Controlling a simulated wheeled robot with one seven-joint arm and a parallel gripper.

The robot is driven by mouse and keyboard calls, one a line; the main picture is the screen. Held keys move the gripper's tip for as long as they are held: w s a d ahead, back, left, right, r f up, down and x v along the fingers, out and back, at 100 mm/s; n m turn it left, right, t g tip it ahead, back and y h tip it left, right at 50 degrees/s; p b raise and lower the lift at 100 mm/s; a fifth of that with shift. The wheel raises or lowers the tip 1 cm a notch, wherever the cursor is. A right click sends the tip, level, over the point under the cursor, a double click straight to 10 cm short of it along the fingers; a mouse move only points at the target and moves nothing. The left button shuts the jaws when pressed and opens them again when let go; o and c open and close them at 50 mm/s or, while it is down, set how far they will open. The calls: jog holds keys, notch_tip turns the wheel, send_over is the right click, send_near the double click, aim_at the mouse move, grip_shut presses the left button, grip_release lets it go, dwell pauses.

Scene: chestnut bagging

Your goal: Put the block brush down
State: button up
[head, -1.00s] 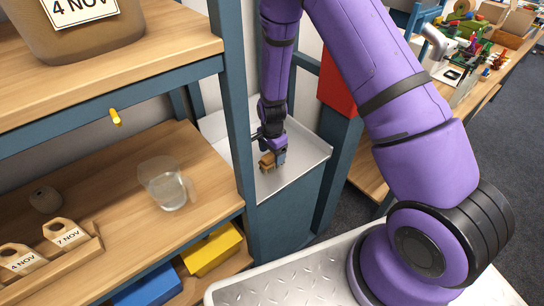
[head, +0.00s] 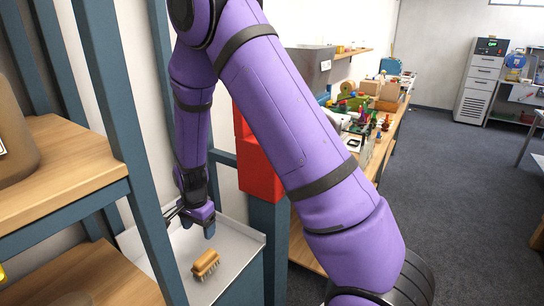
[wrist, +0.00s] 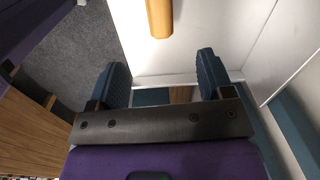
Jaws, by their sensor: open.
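The block brush (head: 206,263) has a wooden back and pale bristles. It lies on the light grey tray-like top (head: 236,247) beside the shelf, clear of my gripper. My gripper (head: 195,229) is above and a little behind the brush in the head view, and nothing is in it. In the wrist view the two blue fingertips (wrist: 162,75) stand wide apart with an empty gap. The brush's wooden back (wrist: 159,18) shows beyond them at the top edge.
A wooden shelf (head: 70,160) with blue-grey posts stands close on the left. A red box (head: 257,165) is on a post behind my arm. A workbench (head: 385,140) with several small items runs along the right. Open carpet lies farther right.

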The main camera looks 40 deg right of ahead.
jog(key=s+d+r+n+t, duration=0.1)
jog(key=s+d+r+n, duration=0.3)
jog(key=r, duration=0.8)
jog(key=s+a+r+n+t, duration=0.15)
jog(key=s+r, duration=0.35)
jog(key=r, duration=0.6)
jog(key=s+d+r+n+t, duration=0.1)
jog(key=s+r+n, duration=0.3)
jog(key=s, duration=0.6)
jog(key=s+d+r+n+t, duration=0.1)
jog(key=s+d+r+n, duration=0.2)
jog(key=s+r, duration=0.4)
jog(key=s, duration=0.3)
jog(key=shift+d+r+n, duration=0.15)
jog(key=shift+r+n, duration=0.05)
jog(key=shift+n, duration=0.15)
